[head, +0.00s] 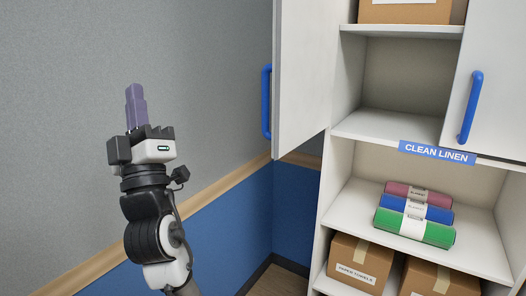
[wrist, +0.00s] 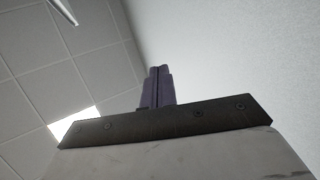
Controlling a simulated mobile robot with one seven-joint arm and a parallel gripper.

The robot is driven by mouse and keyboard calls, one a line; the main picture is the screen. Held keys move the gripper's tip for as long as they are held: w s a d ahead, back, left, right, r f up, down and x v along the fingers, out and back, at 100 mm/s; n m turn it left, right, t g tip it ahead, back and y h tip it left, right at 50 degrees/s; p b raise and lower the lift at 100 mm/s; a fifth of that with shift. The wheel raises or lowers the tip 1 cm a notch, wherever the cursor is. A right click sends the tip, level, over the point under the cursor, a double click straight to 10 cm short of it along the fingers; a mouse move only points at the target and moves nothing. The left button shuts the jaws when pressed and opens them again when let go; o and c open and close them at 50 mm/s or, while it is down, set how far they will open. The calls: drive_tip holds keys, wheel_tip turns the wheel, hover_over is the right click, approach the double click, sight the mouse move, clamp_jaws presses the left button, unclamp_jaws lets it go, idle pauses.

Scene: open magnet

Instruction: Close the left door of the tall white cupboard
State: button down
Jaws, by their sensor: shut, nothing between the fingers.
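The tall white cupboard (head: 335,200) stands at the right in the head view. Its left door (head: 305,70) is swung open toward the left and carries a vertical blue handle (head: 266,102). My gripper (head: 135,92) points up at the left, in front of the grey wall, apart from the door and its handle. Its purple fingers are together and empty. They also show together in the wrist view (wrist: 157,85), against the wall and ceiling.
The right door (head: 490,80) has a blue handle (head: 470,107). Open shelves below a "CLEAN LINEN" label (head: 436,153) hold rolled blankets (head: 415,215) and cardboard boxes (head: 358,262). A wooden rail (head: 225,185) runs along the wall. Free space lies between my gripper and the left door.

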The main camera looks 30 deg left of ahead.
drive_tip(key=w+a+f+m+t+h+b, duration=0.3)
drive_tip(key=w+m+t+h, duration=0.35)
drive_tip(key=h, duration=0.75)
drive_tip(key=g+h+b, duration=0.4)
drive_tip(key=g+h, duration=0.2)
drive_tip(key=h, duration=0.9)
approach(263, 126)
drive_tip(key=shift+m, duration=0.25)
drive_tip(key=p+x, duration=0.2)
drive_tip(key=x, duration=0.2)
drive_tip(key=shift+w+p, duration=0.35)
drive_tip(key=shift+p, duration=0.05)
drive_tip(key=shift+s+d+f+p, duration=0.1)
drive_tip(key=shift+s+d+p, duration=0.1)
drive_tip(key=shift+d, duration=0.8)
drive_tip(key=shift+s+d+f+p, duration=0.1)
drive_tip(key=shift+d+p, duration=0.05)
drive_tip(key=shift+d, duration=0.85)
